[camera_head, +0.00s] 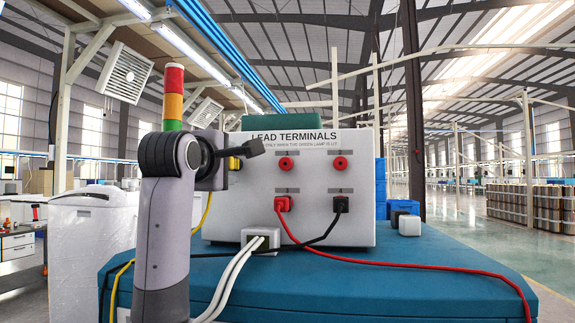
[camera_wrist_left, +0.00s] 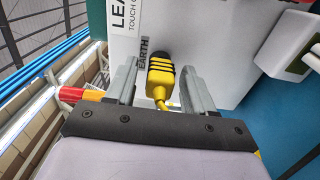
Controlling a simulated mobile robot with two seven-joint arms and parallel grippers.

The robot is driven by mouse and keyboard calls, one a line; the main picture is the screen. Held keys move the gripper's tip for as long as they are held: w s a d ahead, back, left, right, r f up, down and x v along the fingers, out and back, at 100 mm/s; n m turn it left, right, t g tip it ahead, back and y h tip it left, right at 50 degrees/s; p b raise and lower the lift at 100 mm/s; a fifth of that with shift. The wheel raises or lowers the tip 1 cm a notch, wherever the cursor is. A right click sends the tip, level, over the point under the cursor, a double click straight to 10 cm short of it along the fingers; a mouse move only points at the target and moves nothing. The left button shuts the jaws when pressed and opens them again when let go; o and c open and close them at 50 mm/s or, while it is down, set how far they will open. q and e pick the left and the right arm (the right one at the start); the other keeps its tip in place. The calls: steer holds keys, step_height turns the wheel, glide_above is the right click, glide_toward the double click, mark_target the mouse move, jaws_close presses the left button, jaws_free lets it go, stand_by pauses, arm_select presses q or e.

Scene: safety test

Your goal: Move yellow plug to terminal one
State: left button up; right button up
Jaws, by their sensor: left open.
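The yellow plug (camera_wrist_left: 160,80) sits at the panel beside a label reading EARTH, with its yellow cable trailing back. My left gripper (camera_wrist_left: 158,76) is open, with one finger on each side of the plug; contact is not clear. In the head view my left gripper (camera_head: 240,153) hides most of the yellow plug (camera_head: 235,163). The grey box (camera_head: 310,232), headed LEAD TERMINALS, has two empty red sockets, left (camera_head: 286,164) and right (camera_head: 340,163). Their small labels are too small to read, so I cannot tell which is terminal one. My right gripper is out of view.
Below the sockets are a red plug (camera_head: 282,204) and a black plug (camera_head: 341,204) with trailing cables. White cables (camera_head: 232,278) run from a front outlet. A stack light (camera_head: 173,98) stands behind my arm. A small white block (camera_head: 410,225) is on the blue bench (camera_head: 400,255).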

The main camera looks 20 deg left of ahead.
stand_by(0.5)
arm_select(q)
jaws_close()
steer(key=b+v, duration=0.2)
steer(key=v, duration=0.4)
stand_by(1.0)
steer(key=shift+s, duration=0.1)
stand_by(0.3)
